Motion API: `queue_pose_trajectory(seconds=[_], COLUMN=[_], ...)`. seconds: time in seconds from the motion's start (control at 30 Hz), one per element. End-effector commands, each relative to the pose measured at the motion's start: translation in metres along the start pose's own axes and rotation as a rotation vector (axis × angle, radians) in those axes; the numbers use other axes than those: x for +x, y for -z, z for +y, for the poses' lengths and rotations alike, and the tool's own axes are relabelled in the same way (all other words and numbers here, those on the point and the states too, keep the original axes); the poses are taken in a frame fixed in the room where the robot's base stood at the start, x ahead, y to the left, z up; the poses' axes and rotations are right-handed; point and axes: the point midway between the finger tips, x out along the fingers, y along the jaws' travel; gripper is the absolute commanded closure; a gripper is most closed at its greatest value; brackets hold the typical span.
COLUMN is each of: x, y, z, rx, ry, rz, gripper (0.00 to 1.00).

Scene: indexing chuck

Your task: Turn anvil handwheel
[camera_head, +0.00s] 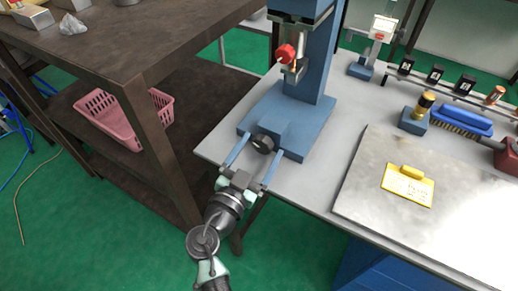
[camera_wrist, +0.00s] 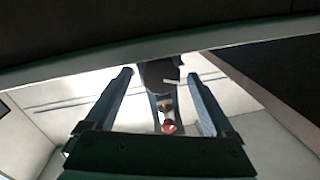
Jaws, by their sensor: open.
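The anvil handwheel, a small dark round knob (camera_head: 263,144), sits low on the front of a blue bench machine (camera_head: 283,118). My gripper (camera_head: 267,146) is open, its two blue fingers reaching toward the machine from the front. In the head view the knob lies between the fingertips. In the wrist view a dark rounded shape, which looks like the handwheel (camera_wrist: 158,72), shows between the fingertips of my gripper (camera_wrist: 159,75). I see no clear contact with either finger. A red knob (camera_head: 286,53) is higher on the machine; a red part also shows in the wrist view (camera_wrist: 169,127).
The grey bench (camera_head: 222,143) carries a metal plate (camera_head: 361,190) with a yellow tag (camera_head: 408,185) at right. A blue brush (camera_head: 460,121) and small fixtures stand behind. A dark shelf table (camera_head: 135,70) with a pink basket (camera_head: 108,120) stands close at left.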

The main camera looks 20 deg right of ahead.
Motion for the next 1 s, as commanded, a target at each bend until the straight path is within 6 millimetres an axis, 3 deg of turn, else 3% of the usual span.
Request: queue_pose_trajectory(seconds=[0.1,0.57,1.0], x=[-0.0002,-0.0006,-0.0009], y=[-0.0001,-0.0001,-0.001], z=[0.0001,0.0,0.0001], rx=[0.0,0.0,-0.094], ry=[0.0,0.0,-0.002], rz=[0.0,0.0,-0.009], gripper=[0.11,0.94,0.97])
